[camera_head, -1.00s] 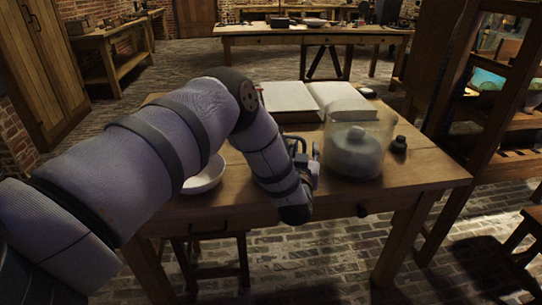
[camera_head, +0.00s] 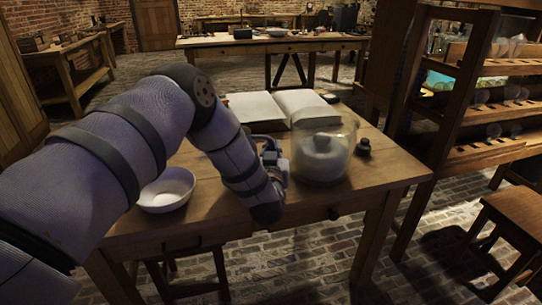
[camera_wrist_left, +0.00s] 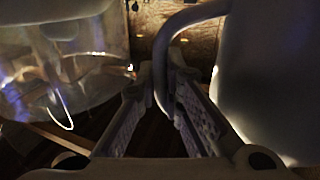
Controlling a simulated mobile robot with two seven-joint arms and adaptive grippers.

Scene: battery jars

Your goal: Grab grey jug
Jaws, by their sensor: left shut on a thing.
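The grey jug (camera_wrist_left: 275,75) fills the right side of the left wrist view as a large smooth body. Its curved handle (camera_wrist_left: 172,45) comes down between the fingers of my left gripper (camera_wrist_left: 168,90). The left gripper is shut on this handle. In the head view the left gripper (camera_head: 272,155) is above the table, just left of the glass jar. I cannot make out the jug in the head view, where my left arm covers that part of the table. My right gripper is not in view.
A clear glass jar (camera_head: 322,160) with something pale inside stands close right of the gripper, and it also shows in the left wrist view (camera_wrist_left: 75,75). A white bowl (camera_head: 167,190), an open book (camera_head: 290,106) and a small dark bottle (camera_head: 364,148) are on the wooden table (camera_head: 385,183).

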